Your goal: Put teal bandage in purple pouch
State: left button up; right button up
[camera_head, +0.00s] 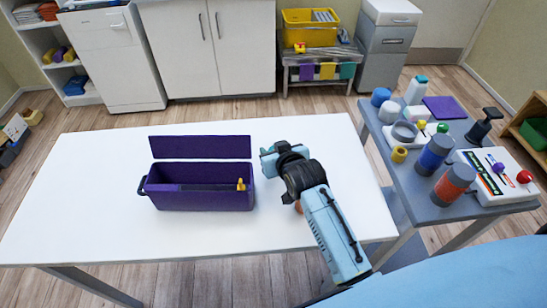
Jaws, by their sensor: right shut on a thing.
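The purple pouch (200,200) is an open box-like container on the white table, left of my right gripper. Its lid (200,147) stands open at the back, and a dark strip and a small yellow piece (240,185) show at its opening. My right gripper (272,155) is above the table, just right of the pouch and apart from it. It is shut on a small teal thing (267,164), which looks like the teal bandage; the gripper hides part of it. My left gripper is not in view.
The white table (80,200) is mostly clear. A small orange-brown thing (298,207) shows partly behind my right arm. A grey side table (408,185) at right holds bottles, rolls and a white device. A light blue surface (460,275) fills the lower right.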

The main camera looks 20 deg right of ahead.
jog(key=shift+f, duration=1.15)
jog(key=shift+f, duration=0.15)
jog(key=o, duration=1)
jog(key=shift+c, duration=0.2)
